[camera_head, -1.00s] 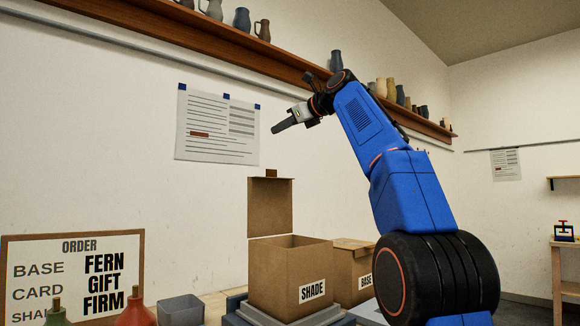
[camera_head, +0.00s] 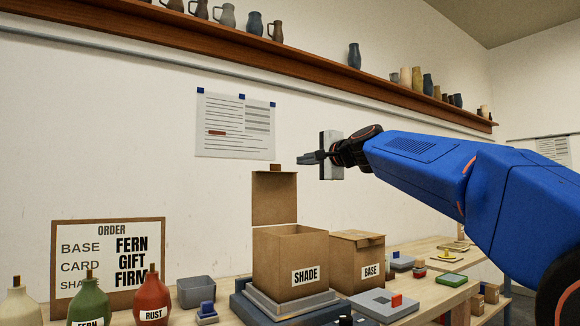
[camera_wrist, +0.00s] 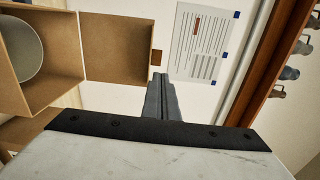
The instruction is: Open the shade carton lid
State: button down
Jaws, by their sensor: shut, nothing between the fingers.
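The shade carton (camera_head: 291,265) is a brown box labelled SHADE on a grey and blue stand. Its lid (camera_head: 274,198) stands upright at the back edge, with a small brown tab on top, so the carton is open. In the wrist view the lid (camera_wrist: 118,48) and the open carton (camera_wrist: 50,85) show at the upper left, with a pale round thing (camera_wrist: 16,48) inside. My gripper (camera_head: 303,159) is shut and empty, above and to the right of the lid's tab, apart from it. Its fingers also show in the wrist view (camera_wrist: 157,80).
The base carton (camera_head: 357,265), closed, stands right of the shade carton. Bottles (camera_head: 153,298), a grey bin (camera_head: 196,292) and an order board (camera_head: 107,258) stand to the left. A shelf of jugs (camera_head: 330,70) runs along the wall above. Free air surrounds my gripper.

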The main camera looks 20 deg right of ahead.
send_near(276, 165)
jog(key=x, duration=0.5)
jog(key=shift+w+a+f, duration=0.1)
jog(key=shift+w+f, duration=0.1)
jog(key=shift+w+a, duration=0.15)
jog(key=shift+w, duration=0.3)
jog(key=shift+x, duration=2.3)
jog(key=shift+r, duration=0.2)
jog(key=shift+s, duration=0.1)
